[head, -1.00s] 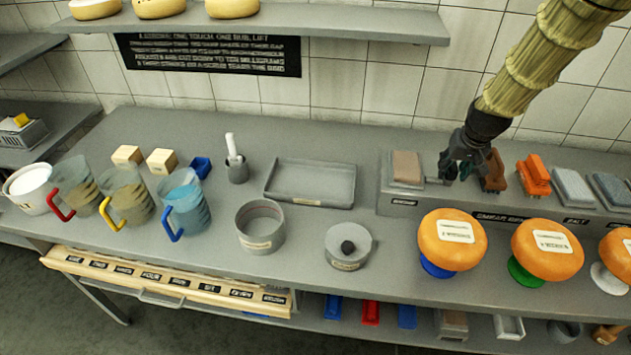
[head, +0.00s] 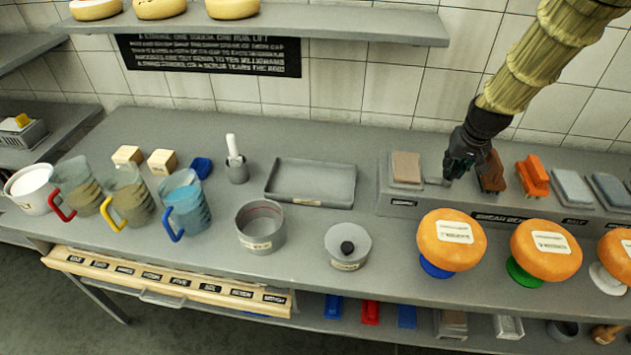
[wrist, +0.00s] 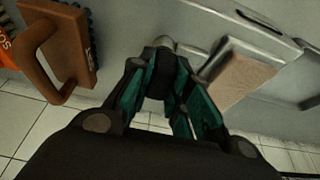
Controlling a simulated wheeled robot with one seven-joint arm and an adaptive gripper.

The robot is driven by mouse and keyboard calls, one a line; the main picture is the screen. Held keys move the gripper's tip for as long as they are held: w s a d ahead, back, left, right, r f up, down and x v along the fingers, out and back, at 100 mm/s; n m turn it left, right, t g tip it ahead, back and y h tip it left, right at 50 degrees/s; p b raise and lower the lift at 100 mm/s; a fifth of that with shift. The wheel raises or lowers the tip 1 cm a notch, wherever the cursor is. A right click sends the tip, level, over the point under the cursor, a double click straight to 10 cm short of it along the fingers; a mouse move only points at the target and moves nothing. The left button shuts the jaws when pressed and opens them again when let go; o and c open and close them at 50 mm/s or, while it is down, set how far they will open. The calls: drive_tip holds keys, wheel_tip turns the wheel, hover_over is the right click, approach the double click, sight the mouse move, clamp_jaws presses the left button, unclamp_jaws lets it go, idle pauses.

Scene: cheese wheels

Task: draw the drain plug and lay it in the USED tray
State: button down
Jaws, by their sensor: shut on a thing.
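My gripper (head: 459,168) is at the raised grey bench, between the beige pad and the brown brush. In the wrist view its teal-lined fingers (wrist: 163,78) are shut on a small dark piece (wrist: 163,56), which I take to be the drain plug. A pale grey stub (wrist: 165,42) shows just beyond it, against the bench; I cannot tell whether the two are joined. In the head view the fingers hide the held piece. A shallow grey tray (head: 310,199), empty, lies on the counter left of the bench. Its label is too small to read, so I cannot confirm it is the USED tray.
The beige pad (head: 406,167) and brown brush (head: 491,174) flank my gripper closely. Orange cheese wheels (head: 450,240) stand in front of the bench. A lidded grey pot (head: 347,247) and an open pot (head: 260,228) stand before the tray.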

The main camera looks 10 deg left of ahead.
sight(455, 164)
drive_tip(key=shift+r+p, duration=1.3)
drive_tip(key=shift+r, duration=0.6)
drive_tip(key=shift+r+p, duration=1.15)
drive_tip(key=shift+r, duration=0.35)
drive_tip(key=shift+d+f, duration=0.1)
